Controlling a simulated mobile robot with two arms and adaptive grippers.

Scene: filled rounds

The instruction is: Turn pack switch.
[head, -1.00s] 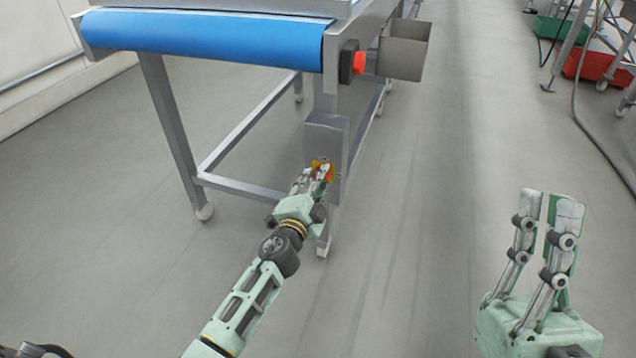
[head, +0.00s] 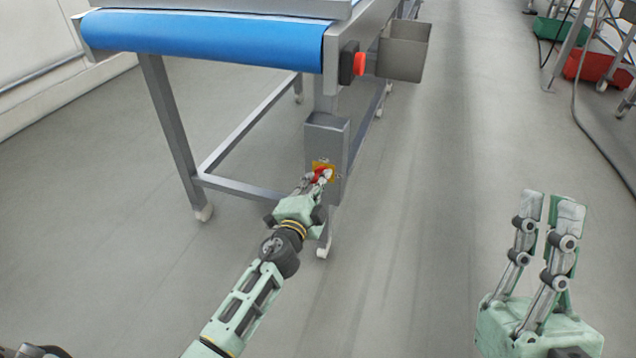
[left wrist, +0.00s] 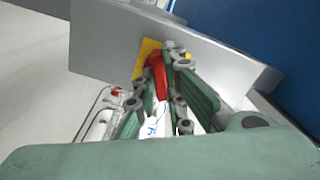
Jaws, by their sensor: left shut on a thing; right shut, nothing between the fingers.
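The pack switch is a red handle (head: 319,173) on a yellow plate (head: 326,166), set on the face of a grey metal box (head: 325,130) on the conveyor's leg. The red handle (left wrist: 157,75) and yellow plate (left wrist: 148,50) also show in the left wrist view. My left gripper (head: 318,180) is shut on the red handle, its fingers on both sides of it and partly hiding it; it also shows in the left wrist view (left wrist: 155,88). My right gripper (head: 549,205) is shut and empty at the lower right, away from the box.
The blue conveyor belt (head: 205,40) is above the box. A red button (head: 360,64) and a grey metal bin (head: 404,50) are at its corner. A red crate (head: 590,66) and a green one (head: 553,30) stand far right. The floor between is clear.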

